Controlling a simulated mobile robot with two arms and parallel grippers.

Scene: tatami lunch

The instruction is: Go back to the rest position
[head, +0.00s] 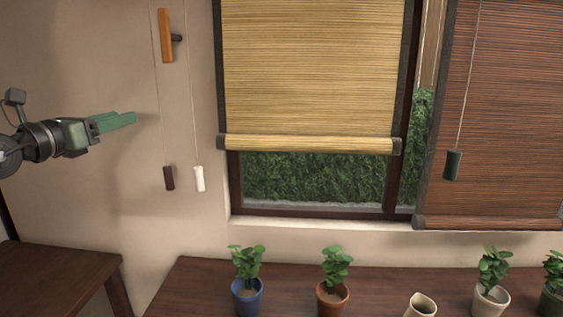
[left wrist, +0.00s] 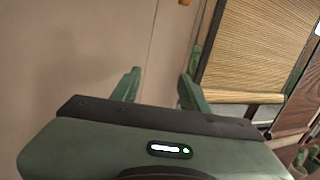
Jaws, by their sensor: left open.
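My left gripper (head: 122,119) is raised at the left of the head view, pointing right toward the wall beside the window. It is open, with nothing between its green fingers in the left wrist view (left wrist: 162,88). Its fingers are left of two hanging cords, one ending in a dark pull (head: 168,178) and one in a white pull (head: 199,179). My right gripper is in neither view.
A tan blind (head: 310,70) hangs partly lowered over the window, beside a lower brown blind (head: 500,120) with a green pull (head: 453,164). Several potted plants and a beige cup (head: 421,305) stand on a dark table (head: 195,285). An orange wooden piece (head: 165,36) is on the wall.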

